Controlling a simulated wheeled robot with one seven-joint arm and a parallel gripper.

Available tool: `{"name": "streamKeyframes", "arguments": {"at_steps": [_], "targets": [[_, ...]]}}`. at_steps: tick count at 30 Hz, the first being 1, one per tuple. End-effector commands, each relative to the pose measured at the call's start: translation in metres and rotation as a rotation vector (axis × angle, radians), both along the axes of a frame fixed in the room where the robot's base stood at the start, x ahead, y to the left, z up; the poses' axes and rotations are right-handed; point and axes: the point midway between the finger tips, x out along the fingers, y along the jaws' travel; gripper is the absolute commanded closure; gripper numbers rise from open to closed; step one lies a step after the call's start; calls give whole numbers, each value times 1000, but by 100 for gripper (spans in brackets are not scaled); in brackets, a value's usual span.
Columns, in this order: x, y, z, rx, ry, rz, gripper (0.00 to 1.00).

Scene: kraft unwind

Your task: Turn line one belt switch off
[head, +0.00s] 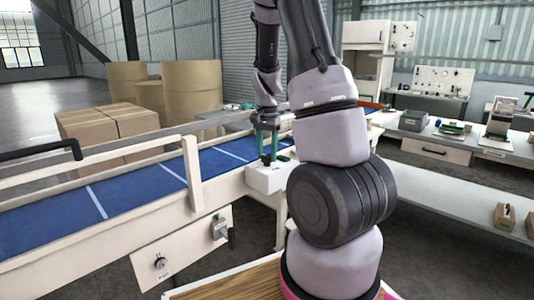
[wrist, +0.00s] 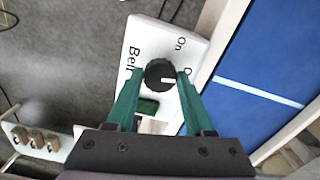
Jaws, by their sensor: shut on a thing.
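The belt switch is a black round knob (wrist: 160,75) with a white pointer line, on a white box (wrist: 137,50) with the printed words "Belt" and "On". Part of the lettering is hidden by my gripper. My gripper (wrist: 161,76) has green fingers, one on each side of the knob, and is shut on it. The pointer line runs toward the right finger in the wrist view. In the head view my gripper (head: 268,157) points down at the white box (head: 265,180) beside the belt; the knob is small there. A green piece (wrist: 148,106) sits on the box below the knob.
The blue conveyor belt (head: 135,190) runs right beside the box, with a cream rail (head: 100,158). A lower panel with another knob (head: 160,263) hangs on the conveyor's front. Cartons (head: 110,125) and large brown rolls (head: 190,85) stand behind. A workbench (head: 440,150) is at right.

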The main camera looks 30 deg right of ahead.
Motion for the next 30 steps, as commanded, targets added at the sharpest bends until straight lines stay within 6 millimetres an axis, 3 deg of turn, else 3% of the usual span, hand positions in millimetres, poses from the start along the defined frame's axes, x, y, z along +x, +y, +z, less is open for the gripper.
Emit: {"name": "streamKeyframes", "arguments": {"at_steps": [12,29,30], "targets": [[1,0,1,-1,-3,-196,100],[1,0,1,1,-3,-226,100],[1,0,1,1,-3,-226,40]]}}
